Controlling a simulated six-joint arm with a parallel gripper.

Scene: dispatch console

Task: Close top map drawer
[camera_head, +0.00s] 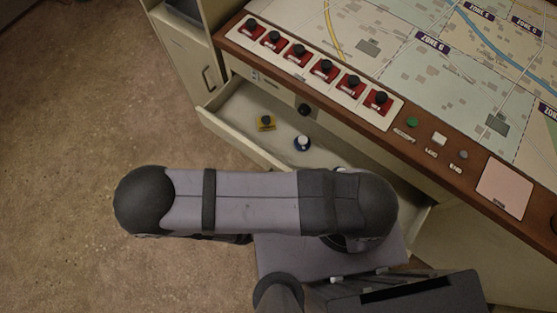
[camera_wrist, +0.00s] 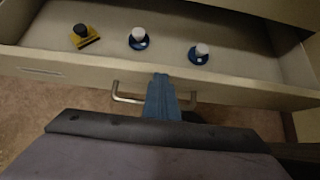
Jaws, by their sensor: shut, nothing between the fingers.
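The top map drawer (camera_head: 228,132) is pulled open under the console in the head view, its right part hidden by my arm. In the wrist view, the drawer front (camera_wrist: 245,94) runs across the picture with a metal bar handle (camera_wrist: 126,99) on it. My gripper (camera_wrist: 162,82) has its blue fingers shut and empty. They overlap the middle of the handle and reach up to the drawer front's upper edge; whether they touch it I cannot tell. In the head view my gripper is hidden behind my arm.
In the drawer lie a yellow block with a black knob (camera_wrist: 82,37) and two blue-based pieces with white tops (camera_wrist: 138,40) (camera_wrist: 199,54). Above is the map console with a row of red switches (camera_head: 325,70). A cabinet (camera_head: 190,55) stands left of it. The floor (camera_head: 80,110) at left is clear.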

